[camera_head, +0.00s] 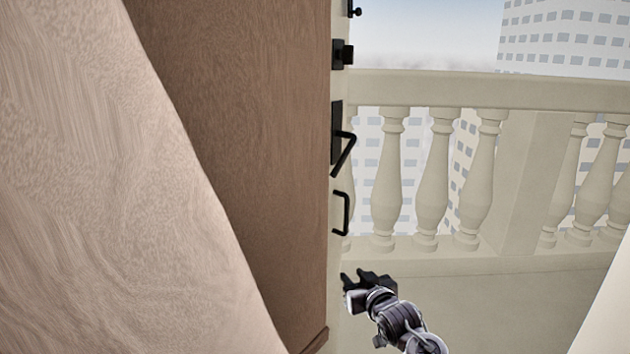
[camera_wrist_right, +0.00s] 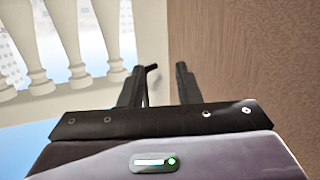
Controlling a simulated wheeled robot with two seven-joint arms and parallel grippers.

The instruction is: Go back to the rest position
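My right gripper (camera_head: 354,279) is at the lower middle of the head view, beside the lower part of a brown wood-grain panel and below its black handles. In the right wrist view its two dark fingers stand apart, with a gap (camera_wrist_right: 162,70) between them. A thin dark bar (camera_wrist_right: 149,75) shows close to the left finger; I cannot tell whether they touch. No object is seen held. My left gripper is not in view.
The brown panel (camera_head: 255,130) fills the left-centre, with a paler wood surface (camera_head: 90,200) nearer. A black lever handle (camera_head: 343,153) and a black pull handle (camera_head: 344,213) stick out from its edge. A stone balustrade (camera_head: 450,91) stands behind; floor (camera_head: 510,300) is clear at right.

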